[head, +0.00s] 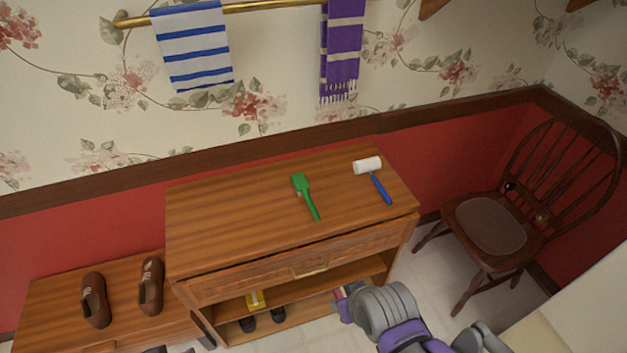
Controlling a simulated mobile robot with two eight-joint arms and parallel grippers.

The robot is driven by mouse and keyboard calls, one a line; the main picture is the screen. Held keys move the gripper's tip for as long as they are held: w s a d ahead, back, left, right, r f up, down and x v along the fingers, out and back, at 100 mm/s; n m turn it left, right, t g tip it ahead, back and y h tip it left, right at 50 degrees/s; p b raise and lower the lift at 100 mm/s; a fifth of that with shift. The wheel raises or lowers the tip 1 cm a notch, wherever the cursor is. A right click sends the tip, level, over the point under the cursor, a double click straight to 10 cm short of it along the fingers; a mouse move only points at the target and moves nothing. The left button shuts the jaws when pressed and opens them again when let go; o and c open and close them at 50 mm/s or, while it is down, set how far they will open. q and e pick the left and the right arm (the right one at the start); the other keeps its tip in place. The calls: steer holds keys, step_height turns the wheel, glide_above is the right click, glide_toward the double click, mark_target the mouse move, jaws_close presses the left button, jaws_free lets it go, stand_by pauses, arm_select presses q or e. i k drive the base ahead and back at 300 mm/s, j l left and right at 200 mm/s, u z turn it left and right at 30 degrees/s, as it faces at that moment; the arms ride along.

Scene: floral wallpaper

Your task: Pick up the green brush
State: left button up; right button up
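The green brush (304,195) lies on the wooden top of the cabinet (231,211), near its middle. Its wide head points to the back and its thin handle to the front right. Nothing touches it. My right arm comes in from the bottom right, and its gripper end (343,297) is in front of the cabinet, below the top and well apart from the brush. Its fingers are too small and partly hidden to tell open from shut. My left gripper is not in view.
A lint roller (368,166) with a blue handle lies right of the brush. The cabinet's drawer (309,264) looks slightly open. Its lower shelf holds a yellow item (256,300) and dark shoes. Brown shoes (151,287) stand on a low bench at left. A chair (490,225) stands at right.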

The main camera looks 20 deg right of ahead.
mark_target(302, 185)
steer(key=i+l, duration=0.1)
steer(key=l, duration=0.35)
steer(key=i+l, duration=0.1)
steer(key=l, duration=0.4)
steer(key=i+l, duration=0.1)
steer(key=l, duration=0.35)
steer(key=i+l, duration=0.1)
steer(key=l, duration=0.4)
